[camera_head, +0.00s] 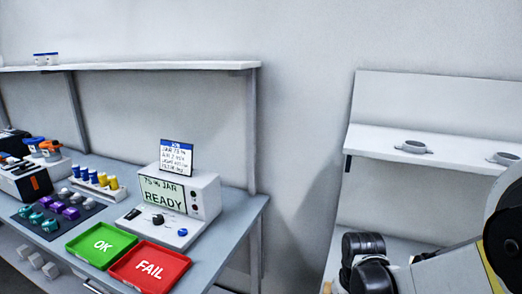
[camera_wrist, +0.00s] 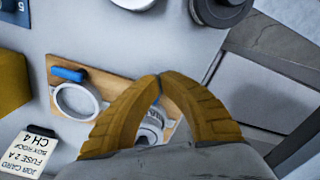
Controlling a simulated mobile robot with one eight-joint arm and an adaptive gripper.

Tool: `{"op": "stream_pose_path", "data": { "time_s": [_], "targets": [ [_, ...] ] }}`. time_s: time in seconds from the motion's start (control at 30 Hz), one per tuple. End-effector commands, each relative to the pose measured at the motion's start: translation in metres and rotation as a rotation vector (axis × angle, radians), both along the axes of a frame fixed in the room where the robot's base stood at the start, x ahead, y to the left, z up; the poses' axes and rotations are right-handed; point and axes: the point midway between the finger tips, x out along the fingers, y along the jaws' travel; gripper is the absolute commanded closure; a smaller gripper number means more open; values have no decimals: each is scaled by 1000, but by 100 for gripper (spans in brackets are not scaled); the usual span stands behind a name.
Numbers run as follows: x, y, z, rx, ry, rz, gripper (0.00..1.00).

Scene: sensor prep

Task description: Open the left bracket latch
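In the wrist view, a wooden board (camera_wrist: 112,84) lies on a pale surface. At its left end is a white ring-shaped bracket (camera_wrist: 57,101) with a blue latch lever (camera_wrist: 68,74) lying across its top edge. A second pale ring-shaped part (camera_wrist: 152,127) on the board is largely hidden behind my fingers. My gripper (camera_wrist: 158,77) has yellow ribbed fingers whose tips meet over the right part of the board, to the right of the left bracket. Nothing shows held between the tips. The board and brackets cannot be made out in the head view.
A job card (camera_wrist: 28,152) and a yellow block (camera_wrist: 12,83) lie left of the board. A dark round object (camera_wrist: 220,8) stands beyond it, near the surface's edge. In the head view, a bench holds a display box (camera_head: 177,196), green tray (camera_head: 101,260) and red tray (camera_head: 150,283).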

Motion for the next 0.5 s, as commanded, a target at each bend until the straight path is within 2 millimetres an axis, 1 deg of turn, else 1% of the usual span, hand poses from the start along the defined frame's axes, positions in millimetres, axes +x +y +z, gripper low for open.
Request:
{"op": "stream_pose_path", "data": {
  "time_s": [0.5],
  "targets": [
    [-2,-10,0,0,0,0,100]
  ]
}}
